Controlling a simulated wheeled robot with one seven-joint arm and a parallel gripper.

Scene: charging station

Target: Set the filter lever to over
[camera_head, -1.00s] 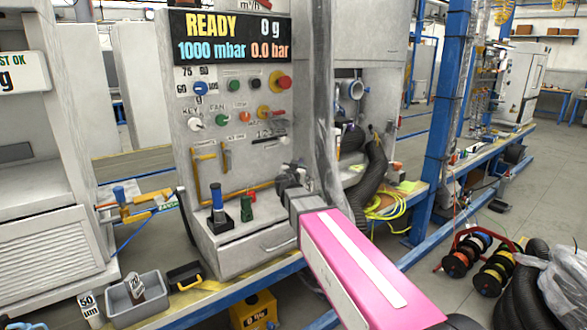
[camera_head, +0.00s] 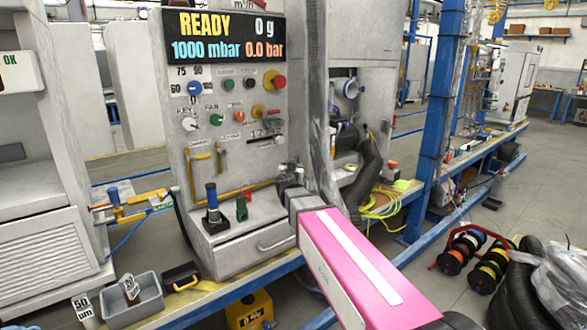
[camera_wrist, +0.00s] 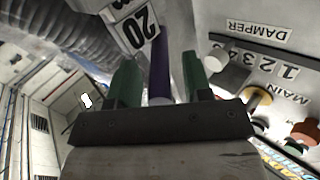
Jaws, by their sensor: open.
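My gripper is at the end of my pink arm, against the right front of the grey control cabinet (camera_head: 262,215) in the head view. In the wrist view my gripper (camera_wrist: 160,58) has its two green-padded fingers apart. A purple bar (camera_wrist: 160,72) stands in the gap between them, running up to a white sign reading 20 (camera_wrist: 136,30). I cannot tell whether the fingers touch the bar. No label that I can read names it as the filter lever. In the head view my gripper and arm hide that part of the cabinet.
A black hose (camera_head: 368,180) hangs to the right. A grey tray (camera_head: 134,312) stands on the bench.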

